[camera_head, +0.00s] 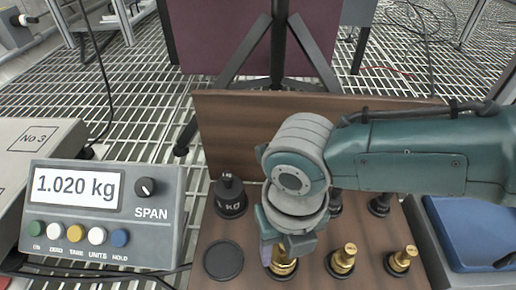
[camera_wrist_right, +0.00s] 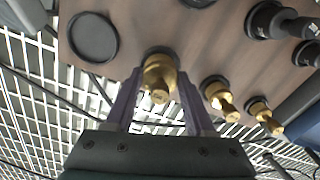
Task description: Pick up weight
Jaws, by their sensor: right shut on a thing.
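A brass weight (camera_head: 284,266) stands at the left of the front row on the brown wooden board (camera_head: 222,236). My right gripper (camera_head: 286,246) comes down over it from above and is shut on it. In the right wrist view, the purple fingers of the gripper (camera_wrist_right: 158,88) are on either side of the brass weight (camera_wrist_right: 158,72). The weight's base is at a dark round recess; I cannot tell whether it is lifted. Two smaller brass weights, one in the middle (camera_head: 342,260) and one at the right (camera_head: 402,260), stand beside it. My left gripper is not in view.
A black 1 KG weight (camera_head: 230,196) stands behind an empty round recess (camera_head: 223,260). Other dark weights (camera_head: 380,204) are partly hidden by my right arm. A scale display (camera_head: 105,208) reading 1.020 kg is at left. A blue tray (camera_head: 474,230) is at right.

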